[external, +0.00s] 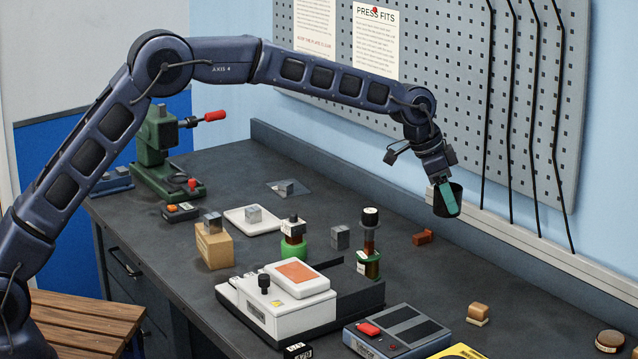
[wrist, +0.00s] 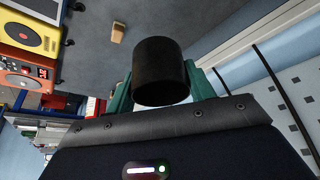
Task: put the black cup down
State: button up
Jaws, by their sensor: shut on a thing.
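The black cup (external: 455,199) is held in my gripper (external: 446,196), above the back right part of the dark bench top (external: 480,260). In the external view a teal finger shows against the cup's side, and the cup hangs clear of the bench. In the wrist view the black cup (wrist: 161,72) sits between the two teal fingers, which show on either side of it. The cup hides the middle of my gripper (wrist: 161,85) there. I cannot tell what is inside the cup.
A bottle with a black cap (external: 370,240), a white device (external: 280,305) and a grey device (external: 398,330) stand nearer the front. A tan block (external: 479,311) lies at the right. The pegboard wall (external: 530,100) rises behind.

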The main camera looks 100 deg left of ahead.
jog(key=shift+w+d+f, duration=0.1)
jog(key=shift+d, duration=0.45)
jog(key=shift+d+f, duration=0.15)
jog(key=shift+f, duration=0.15)
notch_tip(320, 180, down, 19)
jog(key=shift+f, duration=0.15)
jog(key=shift+f, duration=0.15)
jog(key=o, duration=0.9)
jog(key=shift+o, duration=0.2)
jog(key=v, duration=1.2)
jog(key=shift+d+r, duration=0.1)
jog(key=shift+r, duration=0.2)
